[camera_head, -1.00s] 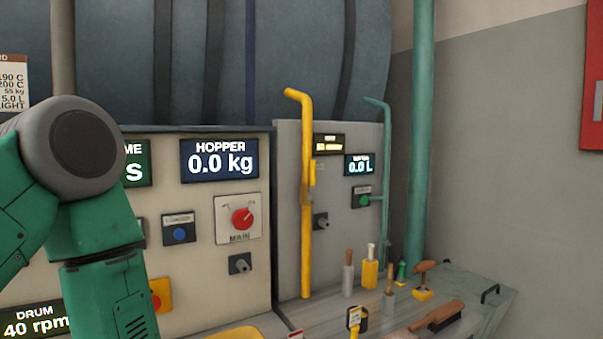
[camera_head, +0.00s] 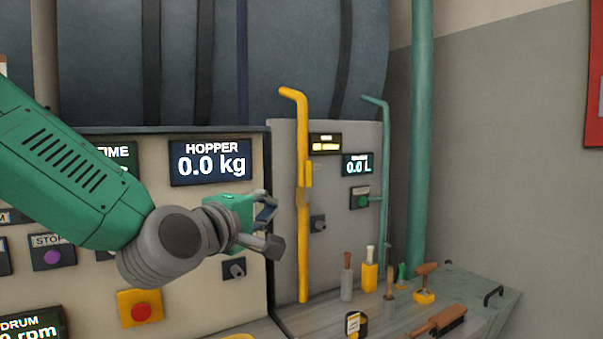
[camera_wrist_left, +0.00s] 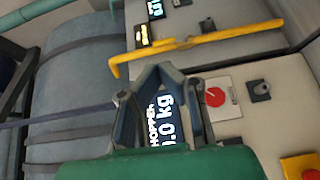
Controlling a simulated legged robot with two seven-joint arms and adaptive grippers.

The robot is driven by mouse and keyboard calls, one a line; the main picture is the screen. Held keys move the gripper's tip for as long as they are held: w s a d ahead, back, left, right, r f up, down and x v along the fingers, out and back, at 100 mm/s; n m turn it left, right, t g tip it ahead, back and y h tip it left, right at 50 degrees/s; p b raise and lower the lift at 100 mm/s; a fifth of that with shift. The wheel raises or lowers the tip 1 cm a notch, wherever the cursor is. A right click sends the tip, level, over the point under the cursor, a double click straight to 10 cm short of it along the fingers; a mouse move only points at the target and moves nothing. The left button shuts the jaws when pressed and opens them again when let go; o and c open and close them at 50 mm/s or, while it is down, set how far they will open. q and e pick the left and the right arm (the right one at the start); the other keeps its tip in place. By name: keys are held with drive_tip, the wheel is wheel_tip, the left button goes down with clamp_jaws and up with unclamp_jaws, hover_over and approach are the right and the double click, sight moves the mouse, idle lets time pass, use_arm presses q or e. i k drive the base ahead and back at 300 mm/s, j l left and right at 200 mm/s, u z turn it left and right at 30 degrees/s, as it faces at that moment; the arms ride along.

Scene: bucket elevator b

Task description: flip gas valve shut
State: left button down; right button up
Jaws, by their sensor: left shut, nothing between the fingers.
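The yellow gas pipe (camera_head: 304,240) stands upright against the grey panel, with a yellow valve handle (camera_head: 308,174) lying along it. In the left wrist view the pipe (camera_wrist_left: 246,32) runs across the top, beyond my fingertips. My left gripper (camera_head: 270,229) is in front of the beige panel, just left of the pipe in the head view. Its fingers come together at the tips in the left wrist view (camera_wrist_left: 160,72), with nothing held. It appears apart from the pipe. It hides the red MAIN switch in the head view. My right gripper is out of view.
The red MAIN switch (camera_wrist_left: 214,97) shows in the left wrist view. A teal pipe (camera_head: 384,160) stands right of the yellow one. A red stop button (camera_head: 141,312) is lower left.

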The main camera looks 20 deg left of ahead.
sight(309, 174)
drive_tip(key=i+j, duration=0.2)
drive_tip(key=i, duration=0.2)
drive_tip(key=i+j, duration=0.25)
drive_tip(key=i, duration=0.15)
